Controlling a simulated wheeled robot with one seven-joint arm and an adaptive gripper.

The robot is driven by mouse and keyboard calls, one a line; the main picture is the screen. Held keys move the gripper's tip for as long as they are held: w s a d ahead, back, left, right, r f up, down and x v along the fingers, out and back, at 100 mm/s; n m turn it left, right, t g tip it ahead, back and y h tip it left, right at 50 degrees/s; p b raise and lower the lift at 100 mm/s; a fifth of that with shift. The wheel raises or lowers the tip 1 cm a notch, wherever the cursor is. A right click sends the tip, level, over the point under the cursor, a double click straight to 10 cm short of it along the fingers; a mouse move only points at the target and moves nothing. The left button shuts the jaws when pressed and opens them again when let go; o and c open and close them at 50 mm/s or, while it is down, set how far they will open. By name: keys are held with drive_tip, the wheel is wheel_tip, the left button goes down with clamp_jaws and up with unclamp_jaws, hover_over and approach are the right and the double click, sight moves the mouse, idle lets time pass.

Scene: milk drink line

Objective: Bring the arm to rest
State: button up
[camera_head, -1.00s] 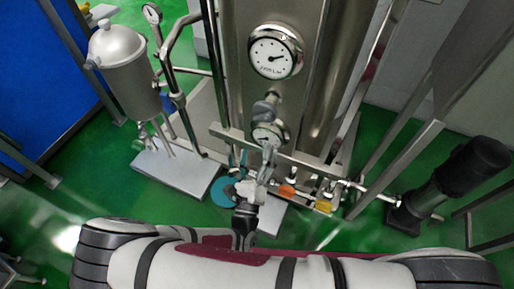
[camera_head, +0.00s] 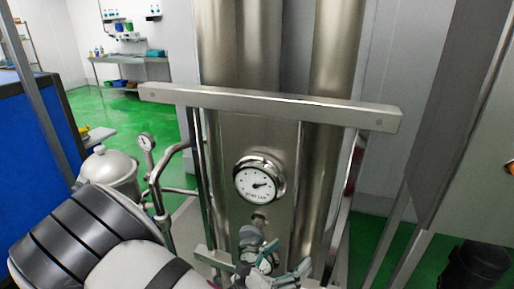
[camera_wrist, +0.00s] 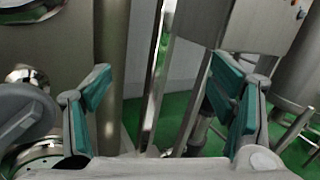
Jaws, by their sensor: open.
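My gripper (camera_wrist: 160,88) is open in the wrist view, with teal pads on its two fingers spread apart. Nothing is held between them; metal posts and green floor show beyond. In the head view my gripper (camera_head: 262,256) is low in the middle, in front of the steel tank's pipework, partly cut off by the lower edge. I cannot tell there whether it touches anything. My white and grey arm fills the lower left of the head view.
A tall steel tank (camera_head: 226,140) with a round dial gauge (camera_head: 260,180) stands close ahead, crossed by a metal bar (camera_head: 280,105). A smaller steel vessel (camera_head: 110,172) stands at left. A dark pump (camera_head: 478,268) is at lower right. Green floor lies open behind left.

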drive_tip(key=s+d+r+m+g+y, duration=0.4)
drive_tip(key=s+d+r+m+g, duration=0.5)
drive_tip(key=d+r+m+g, duration=0.5)
drive_tip(key=s+a+r+m+t+y+p, duration=0.1)
drive_tip(key=s+a+r+m+t+y, duration=0.1)
drive_tip(key=s+r+m+t+y, duration=0.4)
drive_tip(key=s+r+m+y, duration=0.4)
drive_tip(key=m, duration=0.4)
drive_tip(key=shift+s+r+y, duration=0.25)
drive_tip(key=shift+r+y, duration=0.05)
idle(0.4)
